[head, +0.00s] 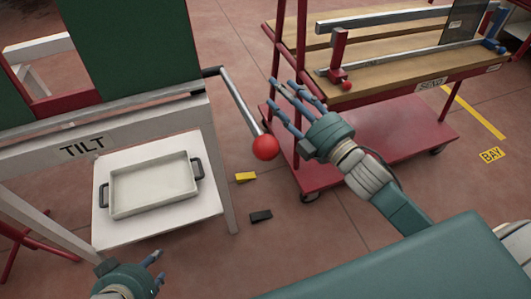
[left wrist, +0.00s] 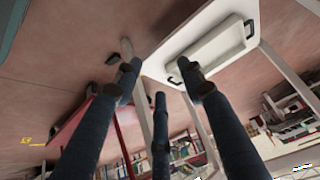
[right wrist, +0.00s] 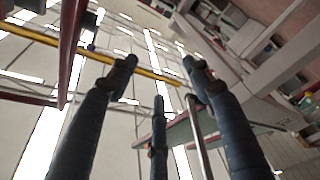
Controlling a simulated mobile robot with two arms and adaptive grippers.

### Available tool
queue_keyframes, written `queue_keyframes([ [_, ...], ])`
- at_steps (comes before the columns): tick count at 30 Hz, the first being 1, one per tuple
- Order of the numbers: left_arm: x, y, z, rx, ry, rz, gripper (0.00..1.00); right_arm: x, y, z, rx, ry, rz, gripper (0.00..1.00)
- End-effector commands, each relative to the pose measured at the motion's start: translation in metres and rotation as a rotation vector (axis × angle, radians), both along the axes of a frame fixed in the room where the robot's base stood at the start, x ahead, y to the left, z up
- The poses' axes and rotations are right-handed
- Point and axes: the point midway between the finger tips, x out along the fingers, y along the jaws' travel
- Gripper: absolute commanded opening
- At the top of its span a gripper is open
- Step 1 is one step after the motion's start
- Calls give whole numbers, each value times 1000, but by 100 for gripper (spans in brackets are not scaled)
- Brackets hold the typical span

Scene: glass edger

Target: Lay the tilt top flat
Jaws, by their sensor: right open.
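The tilt top is a dark green panel (head: 135,50) standing steeply raised on a white frame (head: 150,125) marked TILT. It also shows in the right wrist view (right wrist: 178,130). A grey lever (head: 240,100) runs from the frame's right side down to a red ball knob (head: 265,147). My right gripper (head: 280,105) is open and empty, just right of the lever, its fingers pointing up and left. The lever bar (right wrist: 198,135) shows near one finger in the right wrist view; contact cannot be told. My left gripper (head: 152,268) is open and empty, low in front of the frame.
A white shelf (head: 155,225) under the frame carries a shallow tray (head: 155,187) with dark handles. A red cart (head: 385,140) with wooden decks stands close on the right, its post near my right gripper. Yellow (head: 245,177) and black (head: 261,216) blocks lie on the floor.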

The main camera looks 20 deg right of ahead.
Motion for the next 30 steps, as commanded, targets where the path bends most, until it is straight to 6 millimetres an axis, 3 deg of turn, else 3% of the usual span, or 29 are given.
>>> queue_keyframes([
  [1,5,-2,3,-4,-22,-2,40,1,7,24,-71,-106,66,50],
  [4,15,-5,11,-14,-65,-6,40,-12,27,67,-203,-317,212,50],
  [6,21,-7,16,-20,-95,-8,40,-28,39,89,-296,-456,316,50],
  [10,33,-11,26,-32,-149,-12,40,-68,54,114,-465,-696,521,50],
  [14,44,-15,36,-44,-203,-16,40,-115,53,120,-620,-905,737,50],
  [18,54,-18,45,-54,-250,-19,40,-161,37,115,-741,-1064,943,50],
  [21,58,-20,49,-59,-272,-20,40,-182,24,111,-790,-1133,1047,50],
  [26,62,-21,53,-63,-290,-21,40,-199,15,107,-820,-1180,1126,50],
  [30,63,-22,54,-64,-298,-22,40,-203,26,107,-819,-1185,1134,50],
])
